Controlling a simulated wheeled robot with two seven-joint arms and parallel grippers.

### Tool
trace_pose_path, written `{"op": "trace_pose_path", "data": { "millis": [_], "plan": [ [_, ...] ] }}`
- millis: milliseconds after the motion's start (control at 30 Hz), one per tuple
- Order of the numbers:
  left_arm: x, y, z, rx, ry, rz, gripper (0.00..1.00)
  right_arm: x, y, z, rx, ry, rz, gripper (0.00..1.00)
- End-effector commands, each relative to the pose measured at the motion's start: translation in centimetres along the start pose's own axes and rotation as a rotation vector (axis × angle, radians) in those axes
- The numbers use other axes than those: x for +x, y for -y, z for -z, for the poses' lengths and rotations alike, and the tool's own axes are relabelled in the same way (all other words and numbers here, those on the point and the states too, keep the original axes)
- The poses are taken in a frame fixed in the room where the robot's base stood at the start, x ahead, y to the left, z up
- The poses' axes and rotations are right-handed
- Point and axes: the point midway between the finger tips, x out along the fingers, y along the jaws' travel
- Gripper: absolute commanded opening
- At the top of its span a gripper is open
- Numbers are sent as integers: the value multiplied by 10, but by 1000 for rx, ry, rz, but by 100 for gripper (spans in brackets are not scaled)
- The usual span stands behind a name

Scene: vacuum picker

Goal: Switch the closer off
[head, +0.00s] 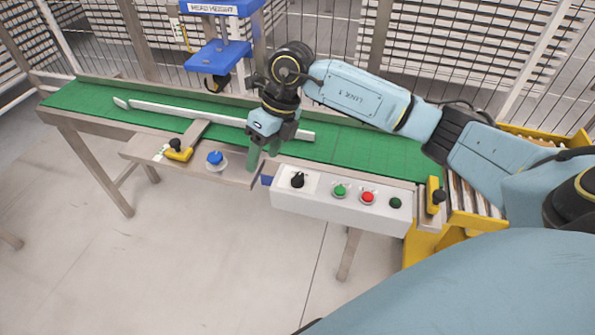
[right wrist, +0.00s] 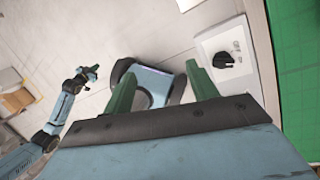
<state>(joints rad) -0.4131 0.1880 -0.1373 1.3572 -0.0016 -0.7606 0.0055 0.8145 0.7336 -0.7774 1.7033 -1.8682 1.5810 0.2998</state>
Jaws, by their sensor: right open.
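The black rotary knob (head: 297,180) is on the left end of the white control box (head: 330,201), at the front edge of the green conveyor. In the right wrist view the knob (right wrist: 224,60) shows at the upper right on a white plate, with small lettering beside it that I cannot read surely. My right gripper (head: 263,159) is open and empty, pointing down just left of the knob and apart from it. Its green fingers also show in the right wrist view (right wrist: 160,80). My left arm appears small at the left there; its gripper (right wrist: 90,73) is too small to judge.
Green (head: 340,190), red (head: 367,197) and dark green (head: 395,203) buttons sit right of the knob. A blue knob (head: 214,158) and a yellow-based clamp (head: 178,150) stand left. The green conveyor (head: 350,147) runs behind; a blue head (head: 218,56) hangs above it.

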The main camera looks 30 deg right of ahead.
Motion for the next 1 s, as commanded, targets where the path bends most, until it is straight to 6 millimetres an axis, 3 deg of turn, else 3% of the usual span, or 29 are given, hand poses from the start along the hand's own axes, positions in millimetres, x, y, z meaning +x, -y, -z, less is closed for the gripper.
{"op": "trace_pose_path", "data": {
  "millis": [33,100,233,333,800,1000],
  "plan": [
    [5,2,-5,1,5,2,0,-12,22,5,22,-44,89,58],
    [9,3,-10,2,8,4,0,-24,45,12,52,-99,183,58],
    [14,4,-14,2,9,6,0,-39,67,21,88,-156,276,58],
    [14,5,-13,1,6,7,0,-36,74,25,98,-171,296,58],
    [-21,9,31,-16,-28,15,0,50,97,41,95,-172,290,58],
    [-36,5,44,-20,-40,10,0,75,105,46,94,-169,291,58]
  ]
}}
